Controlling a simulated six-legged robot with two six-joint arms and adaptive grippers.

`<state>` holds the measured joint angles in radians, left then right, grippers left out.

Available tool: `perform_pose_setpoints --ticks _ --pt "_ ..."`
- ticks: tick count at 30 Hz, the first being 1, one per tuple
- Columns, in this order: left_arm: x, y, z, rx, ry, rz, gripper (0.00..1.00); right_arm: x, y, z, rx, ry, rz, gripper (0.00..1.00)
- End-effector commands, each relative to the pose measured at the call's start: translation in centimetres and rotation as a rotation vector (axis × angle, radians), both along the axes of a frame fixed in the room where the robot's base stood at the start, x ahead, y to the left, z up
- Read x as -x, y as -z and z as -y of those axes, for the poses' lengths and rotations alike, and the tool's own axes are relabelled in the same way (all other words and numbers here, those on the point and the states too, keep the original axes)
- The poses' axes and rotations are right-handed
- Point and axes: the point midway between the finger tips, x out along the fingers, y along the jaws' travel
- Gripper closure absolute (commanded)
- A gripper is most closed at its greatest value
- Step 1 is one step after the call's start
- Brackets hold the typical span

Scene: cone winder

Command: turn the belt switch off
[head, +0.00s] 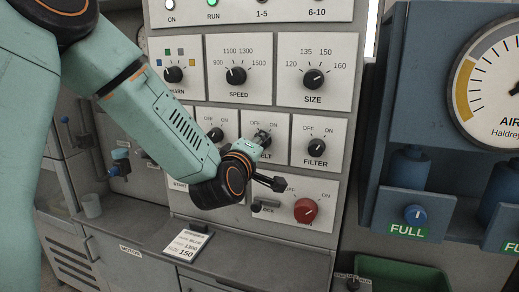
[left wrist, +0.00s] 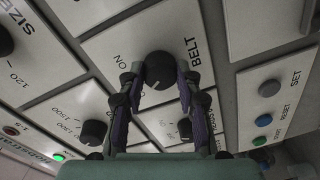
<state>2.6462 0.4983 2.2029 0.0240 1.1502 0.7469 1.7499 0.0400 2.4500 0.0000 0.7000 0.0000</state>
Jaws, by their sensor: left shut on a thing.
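The belt switch (head: 263,137) is a dark round knob on a white plate in the middle row of the panel, with OFF and ON printed above it. My left gripper (head: 256,145) reaches it from the lower left, and the wrist covers part of the plate. In the left wrist view the knob (left wrist: 158,70) sits between the two fingertips of my left gripper (left wrist: 158,82), shut on it, beside the words BELT and ON. The knob's pointer direction cannot be made out. My right gripper is out of view.
The filter knob (head: 316,148) is just right of the belt switch. The red knob (head: 305,210) and a black lever are below. Speed (head: 236,75) and size (head: 313,79) knobs are above. A card (head: 187,246) lies on the ledge. A blue gauge cabinet (head: 420,206) stands at the right.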

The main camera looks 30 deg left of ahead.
Motion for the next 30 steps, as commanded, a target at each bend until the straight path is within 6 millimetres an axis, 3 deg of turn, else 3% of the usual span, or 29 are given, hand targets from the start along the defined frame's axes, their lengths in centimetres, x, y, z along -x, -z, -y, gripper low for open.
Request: perform_pose_setpoints --ticks 16,17,24,30 --pt "-0.03 -0.15 -0.07 0.022 -0.002 0.009 0.98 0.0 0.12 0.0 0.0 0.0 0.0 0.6" --pt "-0.03 -0.15 -0.07 0.022 -0.002 0.009 0.64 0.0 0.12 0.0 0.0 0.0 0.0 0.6" --pt "-0.01 -0.08 -0.04 0.021 -0.001 0.007 0.43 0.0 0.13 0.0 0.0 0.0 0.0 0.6" --pt "-0.01 -0.04 -0.02 0.021 -0.001 0.006 0.43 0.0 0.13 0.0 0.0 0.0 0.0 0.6"
